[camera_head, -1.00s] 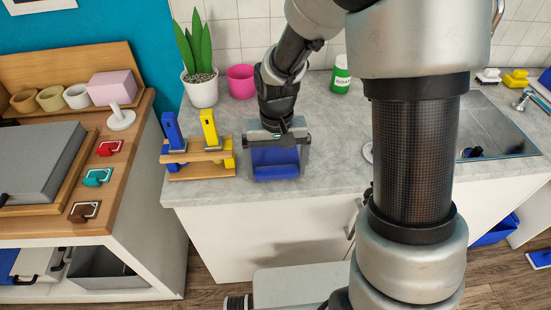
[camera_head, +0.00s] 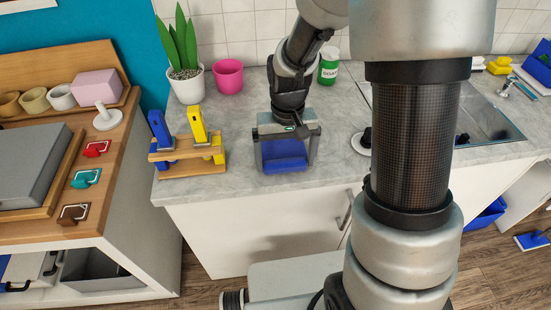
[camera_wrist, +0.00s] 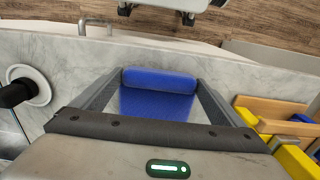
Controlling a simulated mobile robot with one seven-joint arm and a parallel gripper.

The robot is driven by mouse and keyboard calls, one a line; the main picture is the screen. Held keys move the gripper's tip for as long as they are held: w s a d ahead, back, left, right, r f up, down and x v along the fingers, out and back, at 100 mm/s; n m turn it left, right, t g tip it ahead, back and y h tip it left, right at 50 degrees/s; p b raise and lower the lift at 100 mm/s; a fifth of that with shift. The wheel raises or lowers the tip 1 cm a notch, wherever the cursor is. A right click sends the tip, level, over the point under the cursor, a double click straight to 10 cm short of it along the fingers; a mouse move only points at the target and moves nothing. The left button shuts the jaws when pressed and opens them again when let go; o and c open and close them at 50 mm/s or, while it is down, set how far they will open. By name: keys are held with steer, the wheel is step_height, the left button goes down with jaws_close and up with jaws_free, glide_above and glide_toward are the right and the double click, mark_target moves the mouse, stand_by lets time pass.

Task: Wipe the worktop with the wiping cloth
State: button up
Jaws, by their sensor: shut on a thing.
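The wiping cloth (camera_head: 284,152) is a blue, rolled or folded piece held between the two fingers of my gripper (camera_head: 285,165). In the wrist view, the cloth (camera_wrist: 160,78) spans the gap between the fingers. My gripper points down over the front part of the grey marbled worktop (camera_head: 340,160). The cloth is at or just above the surface; I cannot tell whether it touches. The worktop also shows in the wrist view (camera_wrist: 60,62), with its front edge just beyond the cloth.
A wooden holder (camera_head: 190,171) with blue and yellow tools stands left of my gripper. Behind are a potted plant (camera_head: 187,85), a pink pot (camera_head: 229,76) and a green-white soap bottle (camera_head: 329,66). Worktop between holder and cloth is bare.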

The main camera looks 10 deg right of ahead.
steer(key=shift+d, duration=6.55)
